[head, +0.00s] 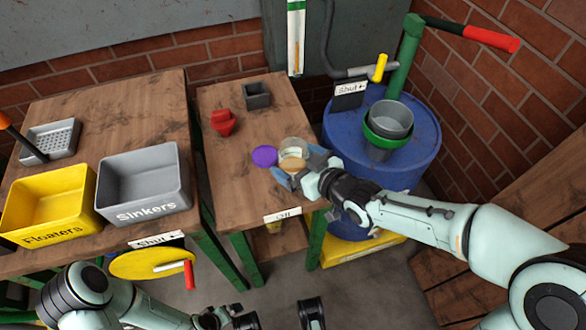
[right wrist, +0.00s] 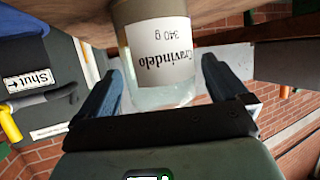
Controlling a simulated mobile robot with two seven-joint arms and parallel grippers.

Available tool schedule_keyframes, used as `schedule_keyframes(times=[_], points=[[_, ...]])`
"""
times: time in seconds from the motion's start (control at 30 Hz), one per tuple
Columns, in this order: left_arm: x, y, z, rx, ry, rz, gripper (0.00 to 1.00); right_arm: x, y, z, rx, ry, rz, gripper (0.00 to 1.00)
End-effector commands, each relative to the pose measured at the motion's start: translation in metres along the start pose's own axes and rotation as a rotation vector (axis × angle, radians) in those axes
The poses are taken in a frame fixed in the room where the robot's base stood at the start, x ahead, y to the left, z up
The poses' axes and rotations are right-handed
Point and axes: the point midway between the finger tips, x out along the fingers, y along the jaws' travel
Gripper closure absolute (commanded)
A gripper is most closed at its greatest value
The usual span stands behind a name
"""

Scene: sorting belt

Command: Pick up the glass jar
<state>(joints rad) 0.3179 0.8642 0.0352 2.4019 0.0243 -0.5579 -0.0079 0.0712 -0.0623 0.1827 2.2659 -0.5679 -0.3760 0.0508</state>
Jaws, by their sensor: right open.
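The clear glass jar (head: 293,146) stands on the right wooden table. In the right wrist view the glass jar (right wrist: 160,85) shows close up, with a white label that appears upside down. My right gripper (head: 300,167) is open, with its blue fingers on either side of the jar. A gap shows beside the right finger in the wrist view; contact at the left finger is unclear. A tan round shape (head: 292,164) shows between the fingers in the head view; I cannot tell if it is part of the jar. My left gripper (head: 279,317) is low at the bottom edge, fingers apart and empty.
A purple disc (head: 265,156) lies just left of the jar. A red object (head: 223,122) and a dark grey box (head: 257,95) stand farther back. A blue barrel (head: 425,145) is to the right. Yellow (head: 50,228) and grey (head: 145,207) bins stand on the left table.

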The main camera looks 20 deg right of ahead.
Motion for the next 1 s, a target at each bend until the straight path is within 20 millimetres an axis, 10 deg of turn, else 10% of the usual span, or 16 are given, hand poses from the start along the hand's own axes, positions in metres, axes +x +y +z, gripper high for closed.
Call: schedule_keyframes(times=[0.37, 0.6, 1.0], points=[[0.007, -0.002, -0.01, -0.002, 0.031, -0.002, 0.0, 0.016, 0.0, 0.0, 0.0, 0.0, 0.0, 0.0], [0.007, -0.002, -0.01, -0.002, 0.03, -0.001, 0.0, 0.015, 0.0, -0.001, -0.001, 0.003, 0.0, 0.65], [0.002, 0.0, -0.004, 0.0, 0.013, 0.0, 0.0, 0.011, 0.0, -0.011, -0.003, 0.005, -0.001, 0.65]])
